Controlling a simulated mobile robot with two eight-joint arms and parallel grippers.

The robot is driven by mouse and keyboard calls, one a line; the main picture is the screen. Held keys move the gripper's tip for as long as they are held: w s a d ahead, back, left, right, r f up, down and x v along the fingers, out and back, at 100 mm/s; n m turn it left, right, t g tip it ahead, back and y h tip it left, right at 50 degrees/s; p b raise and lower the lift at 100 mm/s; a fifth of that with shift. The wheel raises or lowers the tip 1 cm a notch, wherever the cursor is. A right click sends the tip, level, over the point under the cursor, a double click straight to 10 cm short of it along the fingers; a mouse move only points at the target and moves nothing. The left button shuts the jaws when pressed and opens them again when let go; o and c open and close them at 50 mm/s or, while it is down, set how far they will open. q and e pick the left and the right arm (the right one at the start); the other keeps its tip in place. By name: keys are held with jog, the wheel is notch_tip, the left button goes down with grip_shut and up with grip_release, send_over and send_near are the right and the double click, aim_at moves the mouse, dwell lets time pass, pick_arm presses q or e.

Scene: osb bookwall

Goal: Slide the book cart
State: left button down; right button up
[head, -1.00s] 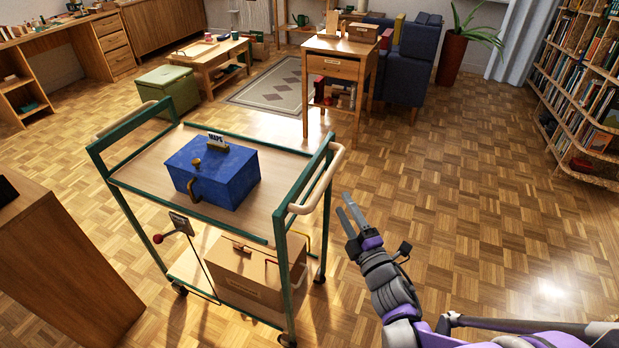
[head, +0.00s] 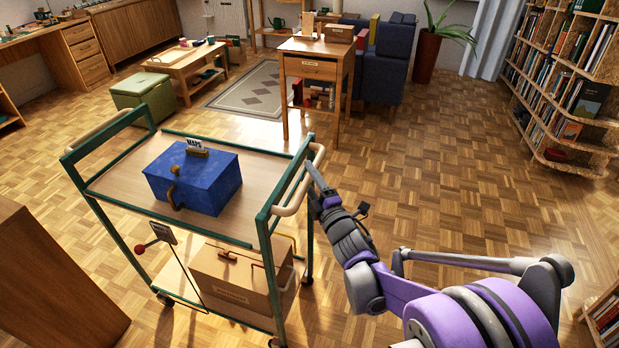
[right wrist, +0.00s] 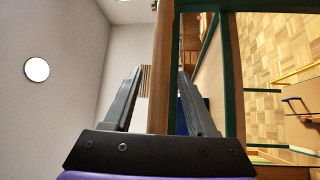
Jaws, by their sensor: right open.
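The book cart (head: 122,184) stands left of centre in the head view, with a green frame, pale wooden shelves and small wheels. Its right push handle (head: 292,204) is a pale wooden bar. My right gripper (head: 314,178) is at this handle, partly hidden behind it. In the right wrist view the handle (right wrist: 160,80) runs between the two open fingers (right wrist: 160,85), and no grip shows. A blue box (head: 200,182) with a "MAPS" label sits on the top shelf. A brown box (head: 235,280) is on the lower shelf. My left gripper is not in view.
A red-knobbed lever (head: 140,249) is on the cart's near side. A wooden cabinet (head: 55,285) stands close at lower left. Bookshelves (head: 570,90) line the right. The floor between is clear.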

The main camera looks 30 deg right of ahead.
grip_shut()
dwell(1.3)
